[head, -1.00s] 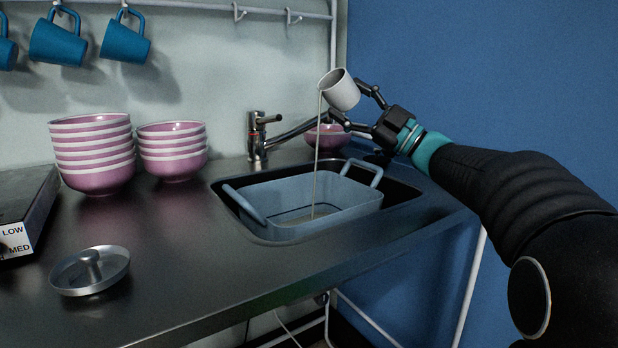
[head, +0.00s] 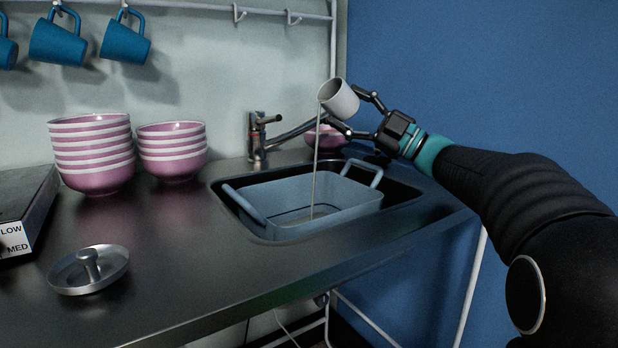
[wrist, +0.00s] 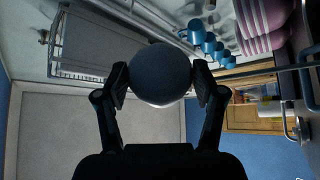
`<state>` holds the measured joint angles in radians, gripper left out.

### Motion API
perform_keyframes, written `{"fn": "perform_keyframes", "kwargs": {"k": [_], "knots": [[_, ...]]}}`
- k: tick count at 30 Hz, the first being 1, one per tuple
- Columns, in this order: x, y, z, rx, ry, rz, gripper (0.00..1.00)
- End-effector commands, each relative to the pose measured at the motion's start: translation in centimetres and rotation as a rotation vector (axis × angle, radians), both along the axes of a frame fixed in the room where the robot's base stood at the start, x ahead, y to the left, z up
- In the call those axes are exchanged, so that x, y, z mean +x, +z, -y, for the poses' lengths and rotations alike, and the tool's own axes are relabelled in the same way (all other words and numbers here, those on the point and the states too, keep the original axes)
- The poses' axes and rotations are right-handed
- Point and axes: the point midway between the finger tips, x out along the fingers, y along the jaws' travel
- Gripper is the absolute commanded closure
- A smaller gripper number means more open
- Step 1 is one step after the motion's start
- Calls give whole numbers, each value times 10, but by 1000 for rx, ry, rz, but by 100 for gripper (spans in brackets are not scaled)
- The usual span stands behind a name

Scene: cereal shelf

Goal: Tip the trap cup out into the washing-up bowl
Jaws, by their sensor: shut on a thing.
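The trap cup (head: 340,99) is a small pale grey-white cup, tilted with its mouth down to the left above the sink. My gripper (head: 357,115) is shut on it from the right. In the wrist view the cup (wrist: 162,76) shows as a round shape between the two fingers of my gripper (wrist: 162,84). A thin pale stream (head: 315,165) falls from the cup's lip. The washing-up bowl (head: 345,206) is a grey-blue tub with raised handles, standing in the sink. The stream lands inside it, and some liquid shows on its floor.
A tap (head: 258,135) stands behind the sink, its spout reaching right. A pink bowl (head: 325,138) sits behind the tub. Stacked pink bowls (head: 95,160) and a metal lid (head: 89,270) are on the counter at left. Blue mugs (head: 58,42) hang from the rail.

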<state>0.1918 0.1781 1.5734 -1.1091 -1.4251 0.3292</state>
Motion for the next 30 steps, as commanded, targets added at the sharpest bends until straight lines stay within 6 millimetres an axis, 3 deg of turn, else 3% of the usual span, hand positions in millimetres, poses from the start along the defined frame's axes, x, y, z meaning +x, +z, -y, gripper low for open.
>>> {"fn": "perform_keyframes", "kwargs": {"k": [30], "knots": [[1,-15,1,-93,1,63,87]]}}
